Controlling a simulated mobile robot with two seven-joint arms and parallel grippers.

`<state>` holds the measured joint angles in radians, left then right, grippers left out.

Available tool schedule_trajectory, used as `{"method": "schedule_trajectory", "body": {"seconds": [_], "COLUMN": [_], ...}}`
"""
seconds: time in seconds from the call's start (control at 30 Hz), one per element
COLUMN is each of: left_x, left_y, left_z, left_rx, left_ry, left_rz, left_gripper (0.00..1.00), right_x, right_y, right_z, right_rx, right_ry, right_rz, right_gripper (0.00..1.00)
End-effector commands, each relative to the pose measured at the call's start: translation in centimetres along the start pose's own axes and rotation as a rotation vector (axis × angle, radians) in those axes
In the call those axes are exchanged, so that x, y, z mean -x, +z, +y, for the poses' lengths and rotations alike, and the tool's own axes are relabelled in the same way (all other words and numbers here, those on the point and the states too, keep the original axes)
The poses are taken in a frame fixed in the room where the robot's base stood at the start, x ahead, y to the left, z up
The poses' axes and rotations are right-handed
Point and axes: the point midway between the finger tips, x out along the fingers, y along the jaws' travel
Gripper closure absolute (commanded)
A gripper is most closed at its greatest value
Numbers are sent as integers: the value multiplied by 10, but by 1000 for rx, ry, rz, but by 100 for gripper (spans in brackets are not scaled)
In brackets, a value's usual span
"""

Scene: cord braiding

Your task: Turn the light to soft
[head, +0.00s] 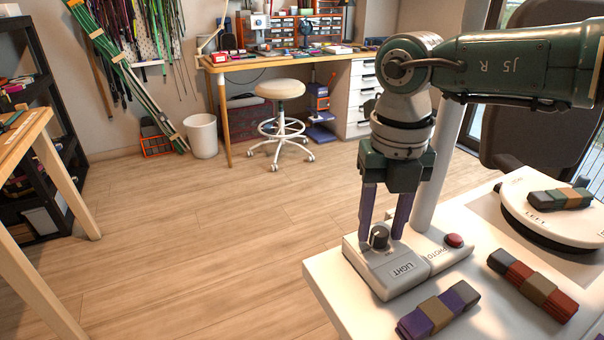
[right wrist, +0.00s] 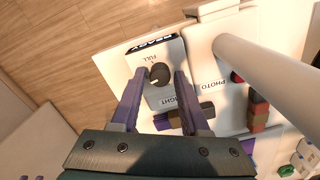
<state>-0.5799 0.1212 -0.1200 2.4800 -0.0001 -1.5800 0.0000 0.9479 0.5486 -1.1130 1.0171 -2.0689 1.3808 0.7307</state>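The light control (head: 399,276) is a pale box labelled LIGHT with a dark round knob (head: 379,237), on the white table's near left corner. My right gripper (head: 382,234) points down with its purple fingers on either side of the knob. In the right wrist view the knob (right wrist: 160,73) sits between the open fingertips (right wrist: 159,76), with small gaps visible. The word FULL shows beside the knob, and a pale mark on the knob points towards the lower left there. Other setting words are hidden or too small to read. My left gripper is not in view.
A PHOTO box with a red button (head: 454,240) adjoins the light box, beside a pale post (head: 440,165). Cord bundles in purple (head: 438,309) and rust-red (head: 532,288) lie nearby. A round white turntable (head: 552,222) carries another bundle. The wooden floor (head: 220,235) is open.

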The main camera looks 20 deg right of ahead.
Motion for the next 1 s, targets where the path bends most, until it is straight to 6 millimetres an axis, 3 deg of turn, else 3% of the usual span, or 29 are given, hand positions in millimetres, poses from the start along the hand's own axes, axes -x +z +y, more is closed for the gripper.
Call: {"method": "schedule_trajectory", "body": {"seconds": [0.13,0.43,0.8,1.0], "left_x": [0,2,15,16], "left_y": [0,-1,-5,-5], "left_z": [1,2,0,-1], "left_rx": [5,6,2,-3], "left_ry": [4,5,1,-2], "left_rz": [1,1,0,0], "left_gripper": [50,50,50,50], "right_x": [0,6,74,96], "right_y": [0,0,1,0], "right_z": [0,0,0,0], "right_rx": [0,1,1,0], "right_ry": [0,1,1,0], "right_rz": [0,0,-3,-1], "right_gripper": [38,38,38,38]}}
